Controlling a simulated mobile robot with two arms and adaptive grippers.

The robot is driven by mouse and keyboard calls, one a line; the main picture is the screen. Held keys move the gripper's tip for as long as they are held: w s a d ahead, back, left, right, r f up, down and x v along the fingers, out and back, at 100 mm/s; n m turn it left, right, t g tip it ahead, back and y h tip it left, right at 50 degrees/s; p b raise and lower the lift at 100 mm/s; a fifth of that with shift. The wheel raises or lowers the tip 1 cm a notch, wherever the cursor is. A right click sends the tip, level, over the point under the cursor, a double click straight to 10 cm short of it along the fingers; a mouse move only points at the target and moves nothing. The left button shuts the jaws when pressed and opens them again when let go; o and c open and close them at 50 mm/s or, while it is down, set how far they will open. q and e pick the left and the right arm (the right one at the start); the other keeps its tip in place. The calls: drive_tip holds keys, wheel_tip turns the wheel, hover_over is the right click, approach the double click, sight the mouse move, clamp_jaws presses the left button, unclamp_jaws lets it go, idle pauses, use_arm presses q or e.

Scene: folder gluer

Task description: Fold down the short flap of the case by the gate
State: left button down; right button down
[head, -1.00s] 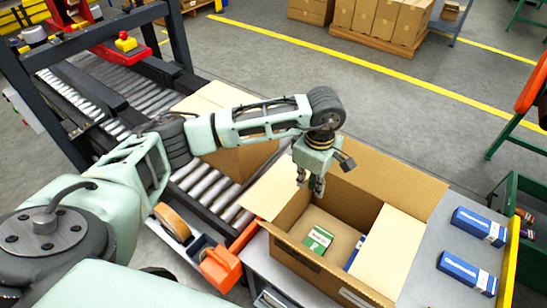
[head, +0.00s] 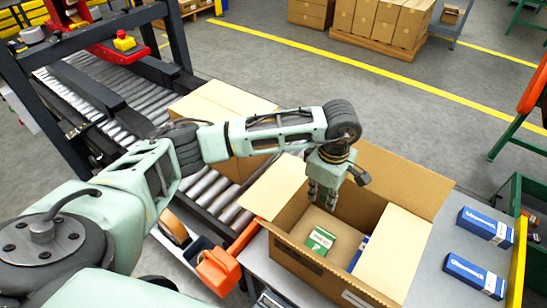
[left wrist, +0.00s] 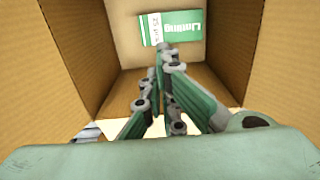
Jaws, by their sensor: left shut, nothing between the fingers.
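The open cardboard case (head: 315,268) stands on a grey table. Its left short flap (head: 272,188) sticks up and outward, its far long flap (head: 405,190) stands up, and its right flap (head: 395,255) is pale and slopes over the right part. A green-white box (head: 320,239) and a partly hidden blue box (head: 358,251) lie inside. My left gripper (head: 322,200) is shut and empty, pointing down over the case's left-rear part. In the left wrist view its fingertips (left wrist: 165,52) appear below the green-white box (left wrist: 172,28), between cardboard walls. My right gripper is not in view.
A roller conveyor (head: 212,195) runs left of the table, with another carton (head: 215,105) on it. An orange tape dispenser (head: 217,270) sits by the case's left side. Two blue boxes (head: 485,226) lie on the table at right. A green bin (head: 520,200) stands beyond.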

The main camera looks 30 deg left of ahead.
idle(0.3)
use_arm(q)
drive_tip(key=shift+f+b, duration=2.25)
drive_tip(key=shift+f, duration=0.25)
wheel_tip(320, 180, up, 9)
drive_tip(key=p, duration=0.4)
drive_tip(key=shift+p, duration=0.35)
